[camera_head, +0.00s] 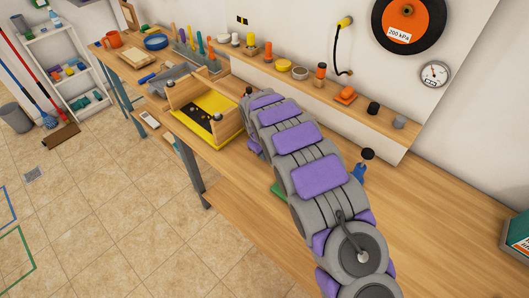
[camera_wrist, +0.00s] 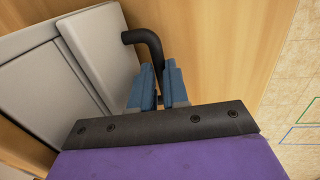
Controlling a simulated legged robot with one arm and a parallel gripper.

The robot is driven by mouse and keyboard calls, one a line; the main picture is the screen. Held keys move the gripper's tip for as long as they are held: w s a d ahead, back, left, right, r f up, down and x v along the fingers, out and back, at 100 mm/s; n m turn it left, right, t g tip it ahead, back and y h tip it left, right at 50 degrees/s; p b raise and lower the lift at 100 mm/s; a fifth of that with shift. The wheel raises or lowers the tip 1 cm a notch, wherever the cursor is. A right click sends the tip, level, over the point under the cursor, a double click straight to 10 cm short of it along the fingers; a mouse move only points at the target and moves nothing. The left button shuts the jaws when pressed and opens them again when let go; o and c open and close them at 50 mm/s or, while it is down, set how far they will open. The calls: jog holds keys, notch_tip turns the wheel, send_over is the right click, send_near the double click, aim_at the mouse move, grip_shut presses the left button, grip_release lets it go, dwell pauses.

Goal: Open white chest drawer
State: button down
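In the wrist view, a pale grey-white box-like body, apparently the chest, has a lighter front panel (camera_wrist: 100,45) at the upper left. A curved black handle (camera_wrist: 148,42) stands out from this panel. My gripper (camera_wrist: 159,68) has two blue fingers close together, one on each side of the handle's bar, and they appear shut on it. The far end of the handle is hidden between the fingers. I cannot tell how far the drawer is out. In the head view, my grey and purple arm reaches over the bench, and its gripper and the chest are hidden.
The wooden workbench (camera_head: 400,215) runs along the wall. A yellow-based wooden box (camera_head: 228,127) stands just beyond my arm. A blue item with a black knob (camera_head: 360,172) is close on the arm's right. The tiled floor (camera_head: 110,220) at left is mostly clear.

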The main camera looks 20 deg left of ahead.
jog(key=shift+s+a, duration=0.1)
dwell(0.4)
jog(key=s+a, duration=0.1)
jog(key=s, duration=0.1)
jog(key=s+a+p, duration=0.1)
jog(key=s, duration=0.2)
jog(key=s+a+p, duration=0.1)
jog(key=s, duration=0.2)
jog(key=shift+s+a, duration=0.25)
jog(key=c, duration=1.4)
grip_release()
jog(key=shift+r, duration=0.1)
notch_tip(320, 180, up, 17)
jog(key=s+a+p, duration=0.1)
jog(key=s+p, duration=0.1)
jog(key=shift+s+a, duration=0.2)
jog(key=shift+s, duration=0.2)
